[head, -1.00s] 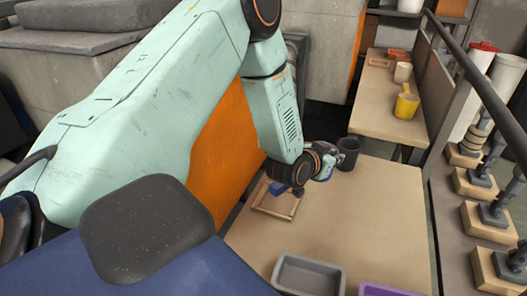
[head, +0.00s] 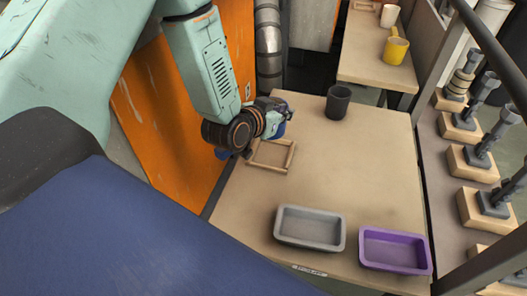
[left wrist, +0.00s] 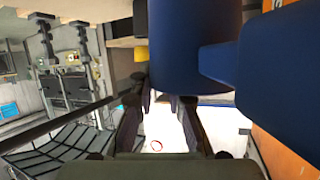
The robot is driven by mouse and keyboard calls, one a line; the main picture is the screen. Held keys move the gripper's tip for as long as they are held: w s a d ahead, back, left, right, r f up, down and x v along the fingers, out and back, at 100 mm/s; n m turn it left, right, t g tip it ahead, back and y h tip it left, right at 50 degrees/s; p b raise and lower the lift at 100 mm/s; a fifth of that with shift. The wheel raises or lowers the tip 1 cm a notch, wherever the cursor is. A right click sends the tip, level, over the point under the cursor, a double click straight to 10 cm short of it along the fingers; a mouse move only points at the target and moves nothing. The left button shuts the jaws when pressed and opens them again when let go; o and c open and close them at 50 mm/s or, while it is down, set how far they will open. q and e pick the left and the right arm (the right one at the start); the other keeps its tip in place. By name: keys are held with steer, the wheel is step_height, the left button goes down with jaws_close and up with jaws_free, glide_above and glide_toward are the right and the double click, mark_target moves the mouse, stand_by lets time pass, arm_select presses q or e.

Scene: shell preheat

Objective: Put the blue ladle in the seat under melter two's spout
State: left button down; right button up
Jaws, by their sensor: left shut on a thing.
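The blue ladle (left wrist: 190,45) fills the top of the left wrist view, its handle (left wrist: 280,70) reaching to the right. In the head view, small parts of the ladle (head: 277,130) show around my left gripper (head: 286,112), which hides most of it. My left gripper is shut on the ladle and holds it above the table's far left part, behind the wooden square frame (head: 290,158). In the left wrist view the fingers (left wrist: 163,115) show below the ladle. I cannot make out melter two's spout or its seat. My right gripper is not in view.
A dark grey cup (head: 338,102) stands to the right of my left gripper. A grey tray (head: 310,245) and a purple tray (head: 395,235) lie at the table's near side. A yellow ladle (head: 396,50) stands on the back table. An orange panel (head: 165,110) borders the left side.

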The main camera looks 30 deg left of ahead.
mark_target(279, 133)
arm_select(q)
steer(key=f, duration=0.1)
steer(key=f+b, duration=0.1)
steer(key=f, duration=0.3)
steer(key=shift+w+f+b, duration=0.25)
steer(key=shift+b, duration=0.1)
steer(key=shift+s+d+f, duration=0.1)
steer(key=shift+f, duration=0.6)
step_height(279, 133, down, 3)
steer(key=shift+f+b, duration=0.1)
steer(key=shift+b, duration=0.6)
steer(key=c, duration=1.8)
jaws_free()
steer(key=shift+f, duration=0.1)
steer(key=o, duration=0.5)
